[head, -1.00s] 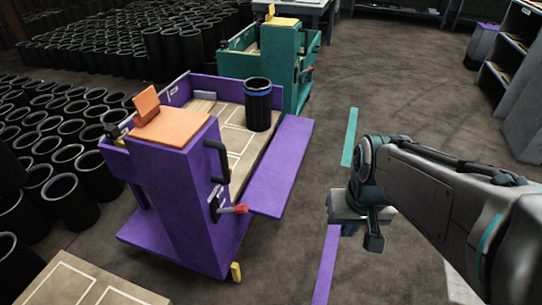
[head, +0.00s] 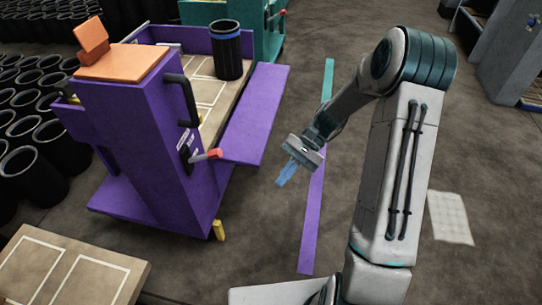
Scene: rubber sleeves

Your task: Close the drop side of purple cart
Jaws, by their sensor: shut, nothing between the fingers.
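The purple cart (head: 143,150) stands left of centre with an orange top and a black handle on its near end. Its drop side (head: 254,115) is a purple panel hanging outward from the right edge of the bed, lowered to about flat. A lever with a red knob (head: 213,154) sticks out from the cart's near end, close to the panel's near corner. My gripper (head: 285,178) is shut and empty, with bluish fingers pointing down and left. It is right of the red knob and apart from the cart and panel, over the floor.
A black sleeve with a blue band (head: 227,50) stands on the cart bed. A teal cart (head: 262,22) is behind. Many black sleeves (head: 30,145) crowd the left. A marked wooden board (head: 68,268) lies at front left. A purple floor strip (head: 314,215) runs along clear floor at right.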

